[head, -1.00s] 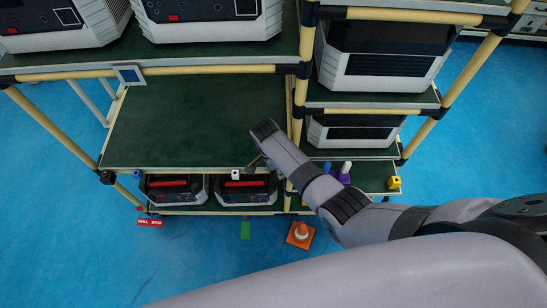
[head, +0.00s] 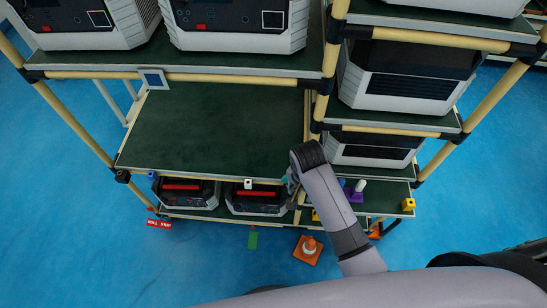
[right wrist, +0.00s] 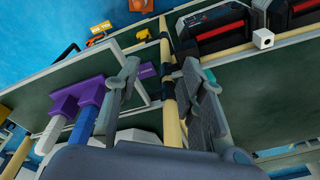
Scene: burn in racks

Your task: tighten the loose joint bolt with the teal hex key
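My right gripper (right wrist: 162,66) is open, its two grey fingers apart with a yellow post (right wrist: 173,115) showing between them. In the head view the right gripper (head: 288,183) is mostly hidden behind its wrist, by the front edge of the shelf. A small teal patch shows beside it there; I cannot tell whether it is the hex key or a finger. Another small teal patch shows by the right-hand finger in the right wrist view. Black joints (right wrist: 186,48) clamp the yellow posts; a joint also shows in the head view (head: 122,176). No loose bolt is discernible. My left gripper is out of view.
A purple holder (right wrist: 91,92) with a blue-handled item stands on the right lower shelf. Units (head: 185,192) fill the lower shelf; the middle green shelf (head: 220,125) is bare. An orange cone (head: 309,246) stands on the floor.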

